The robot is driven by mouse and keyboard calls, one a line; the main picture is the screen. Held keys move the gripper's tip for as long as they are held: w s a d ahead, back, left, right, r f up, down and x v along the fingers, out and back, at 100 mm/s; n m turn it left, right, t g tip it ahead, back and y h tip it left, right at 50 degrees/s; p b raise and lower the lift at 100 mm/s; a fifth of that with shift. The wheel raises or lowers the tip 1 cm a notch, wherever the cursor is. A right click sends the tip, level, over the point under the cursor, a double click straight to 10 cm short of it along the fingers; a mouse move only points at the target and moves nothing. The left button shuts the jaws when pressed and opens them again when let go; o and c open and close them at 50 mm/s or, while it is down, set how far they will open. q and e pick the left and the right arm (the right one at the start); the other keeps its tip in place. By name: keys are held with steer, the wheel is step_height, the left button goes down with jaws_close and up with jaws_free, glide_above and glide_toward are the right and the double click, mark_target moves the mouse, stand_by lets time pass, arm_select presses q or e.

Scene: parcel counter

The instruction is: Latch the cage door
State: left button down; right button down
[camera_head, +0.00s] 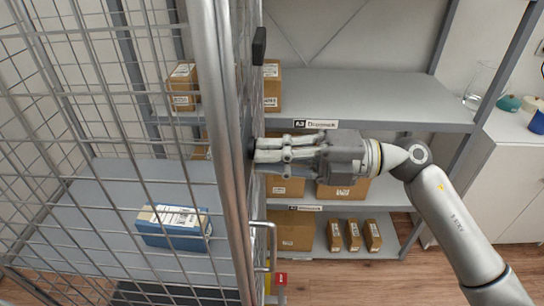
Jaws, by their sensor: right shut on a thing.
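The wire-mesh cage (75,60) fills the left of the head view. Its door (238,215) shows nearly edge-on, beside a thick metal post (208,60). My right gripper (258,150) reaches in from the right and is shut at the door's edge, on a small dark knob-like part (250,148). The fingers hide most of that part, so I cannot tell whether the latch is engaged. A black piece (259,45) sits higher on the door edge. A metal bar handle (270,245) is below the gripper. My left gripper is not in view.
A blue-and-brown parcel (172,228) lies on the cage's grey shelf (120,185). Behind my right arm, a grey rack (370,95) holds several cardboard boxes (295,235). A glass (478,85) stands near a white cabinet (515,165) on the right. Wooden floor (350,280) shows below.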

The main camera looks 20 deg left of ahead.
steer(key=shift+f, duration=0.1)
steer(key=c, duration=1.5)
jaws_free()
steer(key=shift+c, duration=0.2)
steer(key=v, duration=1.2)
